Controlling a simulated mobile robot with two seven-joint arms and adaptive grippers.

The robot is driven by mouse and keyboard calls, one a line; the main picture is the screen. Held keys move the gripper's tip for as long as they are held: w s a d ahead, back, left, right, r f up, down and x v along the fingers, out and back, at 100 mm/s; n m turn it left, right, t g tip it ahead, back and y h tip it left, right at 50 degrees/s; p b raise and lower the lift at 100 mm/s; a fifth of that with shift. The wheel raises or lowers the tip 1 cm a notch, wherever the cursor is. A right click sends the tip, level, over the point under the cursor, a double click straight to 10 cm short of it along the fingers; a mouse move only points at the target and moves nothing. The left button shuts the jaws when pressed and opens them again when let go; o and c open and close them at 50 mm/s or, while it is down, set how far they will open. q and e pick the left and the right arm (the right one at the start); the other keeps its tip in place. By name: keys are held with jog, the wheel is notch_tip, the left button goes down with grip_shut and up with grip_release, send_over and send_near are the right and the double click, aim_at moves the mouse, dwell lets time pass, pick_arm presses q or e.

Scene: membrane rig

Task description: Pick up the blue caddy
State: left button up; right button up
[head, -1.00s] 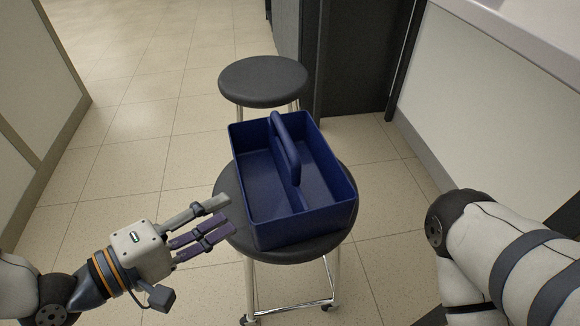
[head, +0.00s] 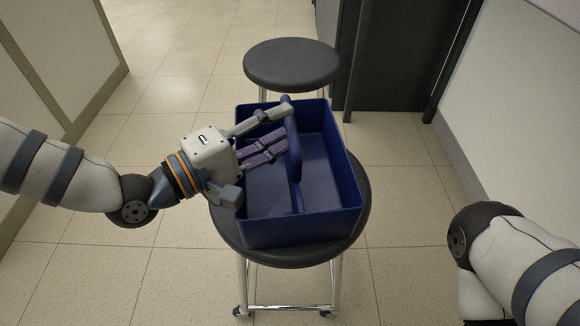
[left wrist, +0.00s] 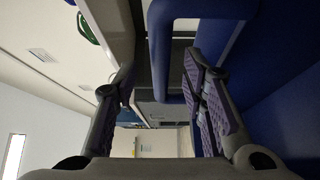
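The blue caddy (head: 345,205) is an open two-compartment tray with a raised handle (head: 293,150) along its middle divider. It rests upright on the near stool. My left gripper (head: 286,126) is over the left compartment, with its fingertips at the handle. In the left wrist view the fingers (left wrist: 160,88) are spread apart. The blue handle (left wrist: 160,50) shows between or just beyond their tips, and I cannot tell if they touch it. A blue caddy wall (left wrist: 270,90) fills the right of that view. My right gripper is out of frame.
The near stool's dark round seat (head: 300,256) carries the caddy and has metal legs. A second, empty stool (head: 290,63) stands just behind. A pale partition (head: 50,60) is at left, a white wall unit (head: 525,110) at right, and a dark cabinet (head: 400,60) behind.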

pick_arm(q)
jog(key=x, duration=0.2)
jog(key=shift+w+d+f, duration=0.1)
jog(key=shift+w+d, duration=0.2)
grip_shut()
